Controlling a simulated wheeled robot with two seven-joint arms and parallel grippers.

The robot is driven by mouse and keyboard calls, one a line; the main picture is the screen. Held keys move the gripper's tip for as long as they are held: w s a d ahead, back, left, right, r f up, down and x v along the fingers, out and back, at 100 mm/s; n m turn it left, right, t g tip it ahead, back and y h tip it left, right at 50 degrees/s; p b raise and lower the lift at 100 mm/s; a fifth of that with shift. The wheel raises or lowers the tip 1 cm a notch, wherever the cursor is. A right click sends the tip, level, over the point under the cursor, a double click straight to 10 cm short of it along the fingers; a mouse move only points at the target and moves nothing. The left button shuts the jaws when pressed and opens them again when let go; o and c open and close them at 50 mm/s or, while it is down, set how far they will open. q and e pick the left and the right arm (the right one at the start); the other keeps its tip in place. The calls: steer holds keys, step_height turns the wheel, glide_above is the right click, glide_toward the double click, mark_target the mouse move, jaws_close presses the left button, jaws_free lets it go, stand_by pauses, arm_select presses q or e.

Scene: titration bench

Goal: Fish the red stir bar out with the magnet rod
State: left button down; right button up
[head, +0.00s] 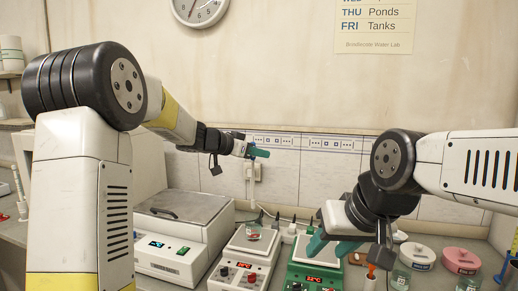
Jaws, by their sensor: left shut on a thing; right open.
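My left gripper (258,152) is raised near the wall tiles, its teal fingers closed. A thin pale line below the fingers may be the magnet rod, but it overlaps a wall socket and is hard to make out. A small glass vessel (253,231) with a reddish patch stands on a white stirrer (241,254), below my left gripper. I cannot tell whether that patch is the red stir bar. My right gripper (331,245) is open, with its teal fingers low over the green stirrer (313,276), and hides part of it.
A large white bench device (180,232) with a grey lid stands left of the stirrers. At right are a white tub (418,256), a pink tub (461,261) and glass jars (400,279). A wall socket (255,173) is behind my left gripper. The air above the stirrers is mostly clear.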

arm_select(q)
step_height(320, 180, down, 9)
steer(key=shift+r, duration=0.15)
stand_by(0.9)
stand_by(0.5)
steer(key=shift+d+r, duration=0.15)
steer(key=shift+r, duration=0.1)
stand_by(0.5)
steer(key=shift+d+r, duration=0.3)
steer(key=shift+r, duration=0.55)
step_height(320, 180, up, 9)
steer(key=shift+r, duration=0.2)
stand_by(1.2)
stand_by(1.1)
